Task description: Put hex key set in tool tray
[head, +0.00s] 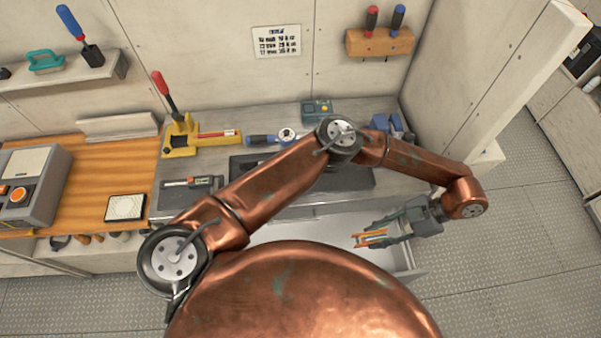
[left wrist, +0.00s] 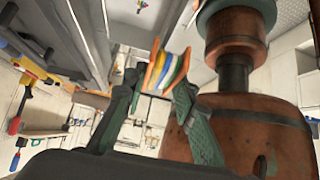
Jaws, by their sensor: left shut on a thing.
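My left gripper (head: 385,230) is shut on the hex key set (head: 369,238), a small orange-sided bundle with coloured keys. In the head view it is over the open white drawer under the bench. The left wrist view shows the hex key set (left wrist: 166,72) between the two green-grey fingers of the gripper (left wrist: 160,95), its orange, white, green and blue bands visible. A dark, flat tray (head: 362,179) lies on the grey bench behind my arm, which hides much of it. I cannot tell for sure that it is the tool tray. My right gripper is not seen.
The open drawer (head: 405,258) stands out from the bench front. On the bench are a yellow tool stand (head: 181,139), a blue-handled tool (head: 263,140), a teal-grey device (head: 317,111) and a caliper-like tool (head: 190,183). A grey machine (head: 33,183) stands at the left.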

